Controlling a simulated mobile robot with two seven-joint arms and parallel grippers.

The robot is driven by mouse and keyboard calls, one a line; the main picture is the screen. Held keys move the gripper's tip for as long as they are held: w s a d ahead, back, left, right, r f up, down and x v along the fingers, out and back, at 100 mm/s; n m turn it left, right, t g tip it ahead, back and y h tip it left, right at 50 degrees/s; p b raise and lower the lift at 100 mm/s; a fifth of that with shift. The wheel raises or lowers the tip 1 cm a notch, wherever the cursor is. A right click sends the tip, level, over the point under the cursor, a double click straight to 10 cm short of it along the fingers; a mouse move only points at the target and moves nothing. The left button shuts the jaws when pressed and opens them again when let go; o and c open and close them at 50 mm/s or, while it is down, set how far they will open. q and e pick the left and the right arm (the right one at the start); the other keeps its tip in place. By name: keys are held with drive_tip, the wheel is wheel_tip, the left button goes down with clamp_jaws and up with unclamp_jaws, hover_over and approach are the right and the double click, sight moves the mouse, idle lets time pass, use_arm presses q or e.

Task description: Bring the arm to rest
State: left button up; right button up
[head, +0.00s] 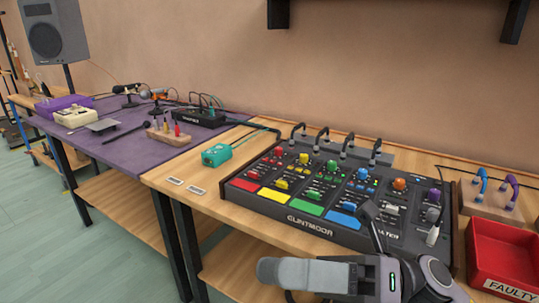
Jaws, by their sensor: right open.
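My right gripper (371,222) is at the lower right, in front of the mixer's front edge, with its dark jaw part pointing up and away. It is open, and I see nothing held in it. My grey and black right arm lies across the bottom of the view below it. The black mixer (300,219) with coloured pads and knobs stands on the wooden table, partly hidden behind the gripper. I cannot tell whether the gripper touches the mixer. My left gripper is not in view.
A red bin (508,290) marked FAULTY stands right of the mixer. A wooden block with coloured cable loops (493,187) sits behind it. A teal box (217,154) lies on the wooden table (166,176). The purple-topped table (111,155) holds microphones and small gear.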

drive_tip(key=w+d+f+m+t+h, duration=0.4)
drive_tip(key=m+t, duration=0.3)
drive_tip(key=m, duration=0.4)
drive_tip(key=w+d+f+m+t+h, duration=0.25)
drive_tip(key=f+m+t+h, duration=0.35)
drive_tip(key=m, duration=0.5)
drive_tip(key=w+d+f+m+t+h, duration=0.35)
drive_tip(key=f+m+t, duration=0.25)
drive_tip(key=m+t, duration=0.4)
drive_tip(key=s+d+f+m+g+h, duration=0.3)
drive_tip(key=s+f+m+g, duration=0.25)
drive_tip(key=f, duration=0.55)
drive_tip(key=s+d+f+m+g+h, duration=0.35)
drive_tip(key=s+f+m, duration=0.25)
drive_tip(key=f, duration=0.4)
wheel_tip(320, 180, up, 9)
drive_tip(key=s+d+p, duration=0.1)
drive_tip(key=s+p, duration=0.1)
drive_tip(key=p, duration=1)
drive_tip(key=shift+d, duration=0.2)
drive_tip(key=shift+w, duration=0.1)
